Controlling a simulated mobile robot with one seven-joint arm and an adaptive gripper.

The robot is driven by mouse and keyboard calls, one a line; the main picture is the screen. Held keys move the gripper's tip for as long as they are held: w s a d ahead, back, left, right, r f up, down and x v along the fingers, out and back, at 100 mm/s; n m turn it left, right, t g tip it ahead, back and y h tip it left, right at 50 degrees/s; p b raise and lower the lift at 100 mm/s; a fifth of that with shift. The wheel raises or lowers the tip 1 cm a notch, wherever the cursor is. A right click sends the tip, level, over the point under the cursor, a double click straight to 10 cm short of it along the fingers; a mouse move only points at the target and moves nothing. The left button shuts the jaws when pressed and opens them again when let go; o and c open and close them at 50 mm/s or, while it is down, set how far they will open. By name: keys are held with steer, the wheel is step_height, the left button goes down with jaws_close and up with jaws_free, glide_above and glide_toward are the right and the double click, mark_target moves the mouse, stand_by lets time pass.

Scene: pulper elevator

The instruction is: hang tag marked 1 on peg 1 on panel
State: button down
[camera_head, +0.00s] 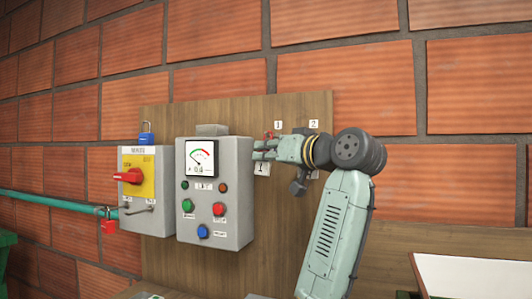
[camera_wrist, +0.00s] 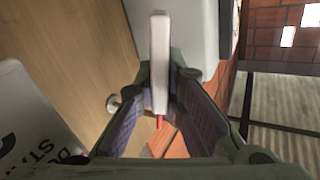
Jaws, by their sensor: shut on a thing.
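A white tag marked 1 (camera_head: 262,168) hangs below my fingertips in the head view. My gripper (camera_head: 260,150) is shut on it, in front of the wooden panel and beside the grey meter box. In the wrist view the tag (camera_wrist: 160,50) shows edge-on between my fingers (camera_wrist: 160,85). The number label 1 (camera_head: 278,125) is on the panel just above my gripper. A round metal peg end (camera_wrist: 113,103) stands out from the wood left of my fingers in the wrist view, apart from the tag. Peg 1 is hidden in the head view by my gripper.
The wooden panel (camera_head: 230,115) carries label 2 (camera_head: 313,124) to the right. The grey meter box (camera_head: 235,225) stands close left of my gripper. A switch box (camera_head: 147,210) is further left.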

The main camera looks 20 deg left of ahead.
steer(key=c, duration=1.6)
jaws_free()
